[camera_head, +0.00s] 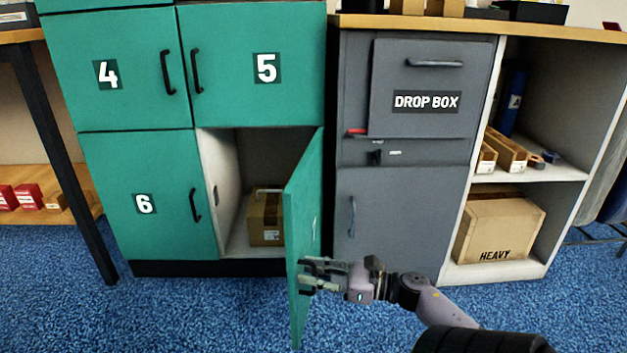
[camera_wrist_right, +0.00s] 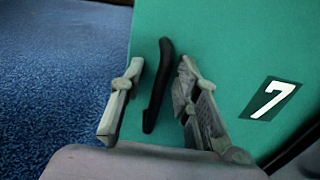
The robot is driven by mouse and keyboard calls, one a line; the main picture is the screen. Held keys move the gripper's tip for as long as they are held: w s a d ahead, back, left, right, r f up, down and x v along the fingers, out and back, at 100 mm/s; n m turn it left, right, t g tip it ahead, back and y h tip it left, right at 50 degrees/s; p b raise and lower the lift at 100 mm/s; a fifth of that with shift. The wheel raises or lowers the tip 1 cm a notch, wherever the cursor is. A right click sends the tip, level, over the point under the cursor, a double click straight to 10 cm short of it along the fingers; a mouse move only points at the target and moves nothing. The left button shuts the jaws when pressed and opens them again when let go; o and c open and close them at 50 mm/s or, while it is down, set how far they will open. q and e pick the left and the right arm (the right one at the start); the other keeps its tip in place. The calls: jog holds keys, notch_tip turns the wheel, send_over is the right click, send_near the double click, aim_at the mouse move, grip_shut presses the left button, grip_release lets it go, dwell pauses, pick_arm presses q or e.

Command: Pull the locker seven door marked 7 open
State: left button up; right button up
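The green locker seven door (camera_head: 303,210) stands swung wide open, seen nearly edge-on in the head view. Its outer face, with the number 7 (camera_wrist_right: 270,99) and the black handle (camera_wrist_right: 158,85), shows in the right wrist view. My right gripper (camera_head: 306,275) is at the outer side of the door, low down. In the right wrist view, my right gripper's fingers (camera_wrist_right: 158,98) stand apart, one on each side of the handle, with gaps showing. The handle is hidden in the head view. My left gripper is not in view.
A brown carton (camera_head: 266,217) sits inside the open locker. Closed lockers 4 (camera_head: 107,74), 5 (camera_head: 266,68) and 6 (camera_head: 145,203) are around it. A grey drop box cabinet (camera_head: 400,200) stands to the right, beside a shelf with a HEAVY carton (camera_head: 498,228). Blue carpet in front is clear.

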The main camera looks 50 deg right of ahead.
jog(key=v, duration=1.2)
dwell(0.5)
